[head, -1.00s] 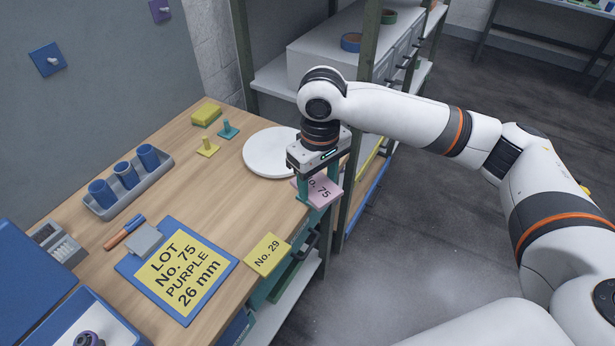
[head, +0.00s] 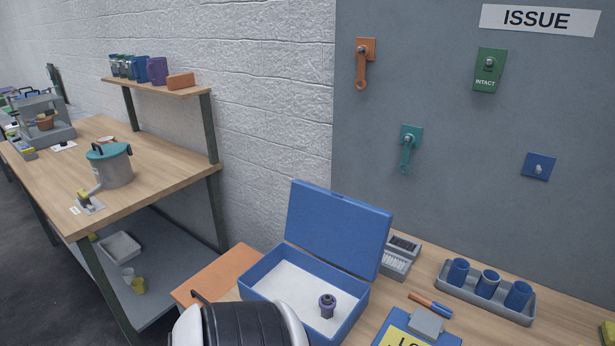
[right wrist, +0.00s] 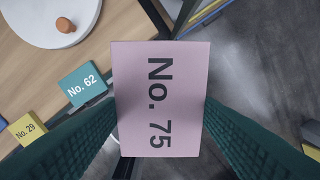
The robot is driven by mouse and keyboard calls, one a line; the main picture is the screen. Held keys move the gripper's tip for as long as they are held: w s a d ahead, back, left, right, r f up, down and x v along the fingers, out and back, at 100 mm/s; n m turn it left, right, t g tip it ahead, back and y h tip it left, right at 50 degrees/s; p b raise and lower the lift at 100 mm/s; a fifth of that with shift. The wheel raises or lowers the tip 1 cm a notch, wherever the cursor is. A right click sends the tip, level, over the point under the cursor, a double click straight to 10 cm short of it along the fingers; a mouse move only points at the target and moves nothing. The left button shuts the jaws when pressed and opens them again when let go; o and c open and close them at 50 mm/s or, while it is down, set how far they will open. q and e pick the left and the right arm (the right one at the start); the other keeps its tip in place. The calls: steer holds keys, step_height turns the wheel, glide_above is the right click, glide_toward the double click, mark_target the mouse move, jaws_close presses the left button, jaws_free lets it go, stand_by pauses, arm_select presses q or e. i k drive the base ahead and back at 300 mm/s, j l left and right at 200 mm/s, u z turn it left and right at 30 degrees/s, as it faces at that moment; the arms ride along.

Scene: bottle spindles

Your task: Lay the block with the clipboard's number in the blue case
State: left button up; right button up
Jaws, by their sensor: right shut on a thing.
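In the right wrist view a pink block (right wrist: 160,100) reading "No. 75" is held between the two dark green fingers of my right gripper (right wrist: 158,125). In the head view the blue case (head: 338,223) stands open on the bench, its lid up. A dark purple and grey spindle-like part (head: 327,305) stands inside on its white floor. The clipboard (head: 397,336) is cut off at the bottom edge, with only the start of its text showing. My right gripper is outside the head view. My left gripper is not in view.
A teal "No. 62" block (right wrist: 83,88) and a yellow "No. 29" block (right wrist: 25,129) lie near the bench edge, with a white round plate (right wrist: 50,15) above them. A grey tray of blue cups (head: 485,303) stands right of the case. The case floor is mostly clear.

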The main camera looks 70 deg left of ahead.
mark_target(286, 290)
steer(key=u, duration=1.85)
